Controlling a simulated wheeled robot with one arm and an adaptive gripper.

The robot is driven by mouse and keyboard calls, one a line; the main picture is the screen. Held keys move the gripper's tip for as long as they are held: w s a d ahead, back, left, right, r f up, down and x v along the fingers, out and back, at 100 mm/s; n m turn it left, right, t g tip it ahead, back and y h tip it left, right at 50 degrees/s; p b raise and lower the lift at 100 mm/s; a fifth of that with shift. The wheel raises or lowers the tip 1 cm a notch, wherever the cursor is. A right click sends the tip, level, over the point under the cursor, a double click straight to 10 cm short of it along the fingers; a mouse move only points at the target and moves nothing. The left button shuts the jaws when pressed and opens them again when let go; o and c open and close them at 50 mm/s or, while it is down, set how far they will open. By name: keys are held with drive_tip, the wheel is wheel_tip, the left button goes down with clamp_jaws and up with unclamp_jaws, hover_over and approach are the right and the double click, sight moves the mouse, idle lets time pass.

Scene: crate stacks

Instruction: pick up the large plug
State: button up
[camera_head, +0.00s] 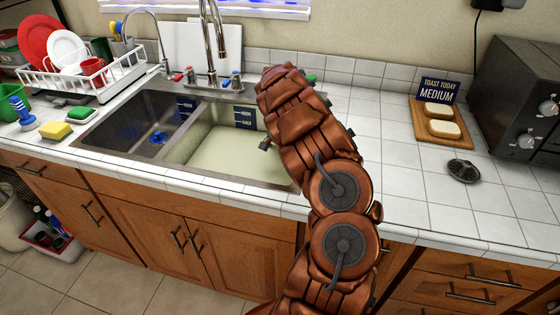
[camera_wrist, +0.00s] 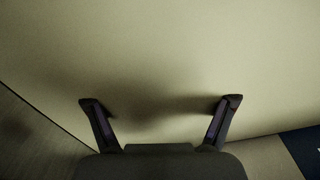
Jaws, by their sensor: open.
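My gripper (camera_wrist: 160,101) shows in the wrist view with its two fingers spread apart and nothing between them. It faces a plain pale greenish surface that looks like the cloudy water (camera_head: 217,150) in the right sink basin. In the head view my arm hides most of the gripper, over the right side of that basin. A small blue plug-like piece (camera_head: 158,137) sits on the floor of the left basin. A dark round piece (camera_head: 463,171) lies on the counter at right; I cannot tell if it is a plug. No large plug is clearly visible.
The sink's metal divider and rims (camera_head: 170,150) surround the basins, with a faucet (camera_head: 212,45) behind. A dish rack (camera_head: 85,75), sponges (camera_head: 55,130) and a green bin stand left. A bread board (camera_head: 436,133) and toaster oven (camera_head: 520,95) stand right.

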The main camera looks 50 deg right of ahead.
drive_tip(key=shift+s+f, duration=0.1)
drive_tip(key=shift+s, duration=0.05)
drive_tip(key=c, duration=1.2)
drive_tip(key=shift+a, duration=0.1)
drive_tip(key=shift+c, duration=0.6)
drive_tip(key=shift+a, duration=0.1)
